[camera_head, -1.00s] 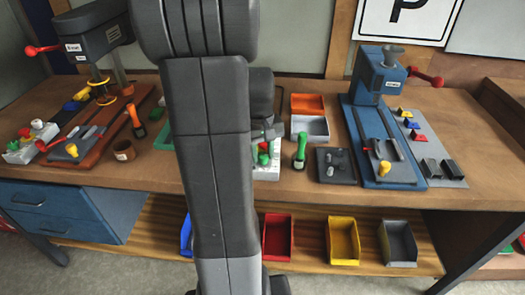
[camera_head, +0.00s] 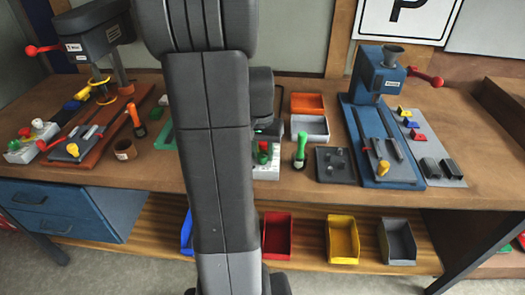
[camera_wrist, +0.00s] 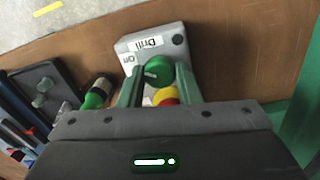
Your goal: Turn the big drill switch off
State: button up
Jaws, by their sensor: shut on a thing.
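A light grey switch box (camera_wrist: 176,42) with a "Drill" label and an "On" label fills the top middle of the wrist view. It carries a green knob (camera_wrist: 158,71), with a yellow and red button (camera_wrist: 166,96) beside it. My gripper (camera_wrist: 160,75) has its two fingers on either side of the green knob and is shut on it. In the head view the box (camera_head: 266,173) stands mid-bench, partly hidden by my arm. The big grey drill (camera_head: 97,35) stands at the far left, with another button box (camera_head: 32,143) in front of it.
A blue drill press (camera_head: 380,80) stands further right. An orange bin (camera_head: 308,103) is behind. A red bin (camera_head: 277,237) and a yellow bin (camera_head: 342,240) sit on the lower shelf.

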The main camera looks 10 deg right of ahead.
aim_at(261, 154)
dwell(0.3)
jog(key=o, duration=1)
jog(key=shift+c, duration=0.2)
jog(key=shift+r, duration=0.1)
notch_tip(261, 154, up, 14)
jog(key=shift+w+a, duration=0.15)
jog(key=shift+a, duration=0.15)
jog(key=shift+f, duration=0.25)
jog(key=f, duration=1.3)
jog(key=shift+d+f, duration=0.3)
jog(key=shift+f, duration=0.1)
